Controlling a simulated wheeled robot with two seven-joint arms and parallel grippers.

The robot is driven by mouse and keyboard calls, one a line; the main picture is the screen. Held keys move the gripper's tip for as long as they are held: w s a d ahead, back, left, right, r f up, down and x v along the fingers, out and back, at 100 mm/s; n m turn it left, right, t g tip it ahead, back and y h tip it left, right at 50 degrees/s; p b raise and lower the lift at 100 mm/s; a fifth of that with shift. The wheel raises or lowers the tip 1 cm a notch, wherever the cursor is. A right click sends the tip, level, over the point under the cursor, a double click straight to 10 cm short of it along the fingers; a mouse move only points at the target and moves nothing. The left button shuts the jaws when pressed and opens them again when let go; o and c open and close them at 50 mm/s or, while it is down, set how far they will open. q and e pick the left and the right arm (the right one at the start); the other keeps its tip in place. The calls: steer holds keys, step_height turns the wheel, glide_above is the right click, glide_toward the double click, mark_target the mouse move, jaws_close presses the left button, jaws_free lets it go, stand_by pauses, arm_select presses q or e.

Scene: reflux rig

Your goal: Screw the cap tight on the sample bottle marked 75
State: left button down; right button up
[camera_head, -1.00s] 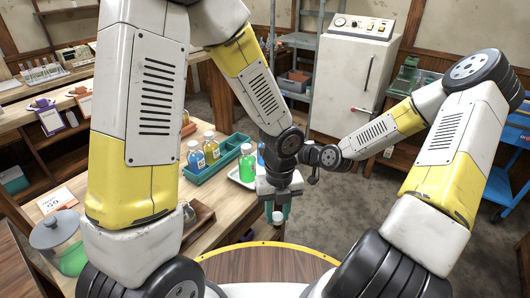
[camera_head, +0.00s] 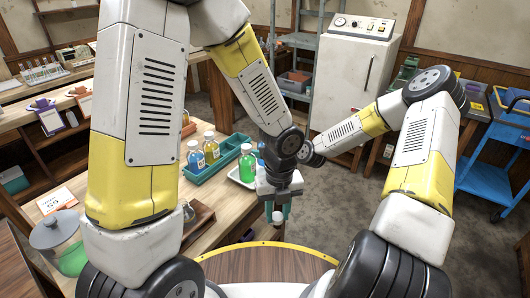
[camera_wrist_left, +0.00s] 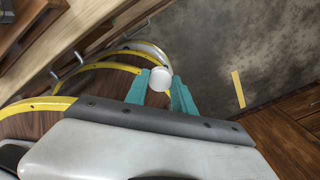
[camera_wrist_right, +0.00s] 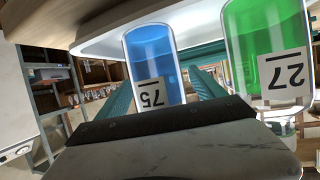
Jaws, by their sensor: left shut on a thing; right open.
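My left gripper (camera_head: 278,212) is shut on a white round cap (camera_wrist_left: 160,79), also seen in the head view (camera_head: 277,217); it hangs in front of the bench, over my base. The bottle marked 75 (camera_wrist_right: 152,60) holds blue liquid and appears inverted in the right wrist view. My right gripper (camera_wrist_right: 160,88) is open, with its teal fingers on either side of this bottle; contact cannot be told. The bottle's neck is hidden by the gripper body. In the head view, my left wrist hides the right gripper and most of the blue bottle (camera_head: 261,155).
A green bottle marked 27 (camera_wrist_right: 268,50) stands close beside bottle 75, near one right finger. Both are on a white tray (camera_wrist_right: 95,40). A teal rack (camera_head: 215,165) with bottles is to the left in the head view. A blue cart (camera_head: 490,165) stands far right.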

steer(key=shift+w+a+f, duration=0.2)
steer(key=shift+w+a, duration=0.1)
steer(key=shift+w, duration=0.05)
jaws_close()
steer(key=shift+r, duration=0.2)
stand_by(0.4)
steer(key=shift+s+r, duration=0.1)
steer(key=shift+r, duration=1.55)
steer(key=s+d+r, duration=0.1)
steer(key=s+d, duration=0.6)
steer(key=s, duration=0.6)
steer(key=shift+s+d+r, duration=0.15)
steer(key=shift+s+r, duration=0.05)
steer(key=shift+s, duration=0.2)
steer(key=shift+s, duration=0.1)
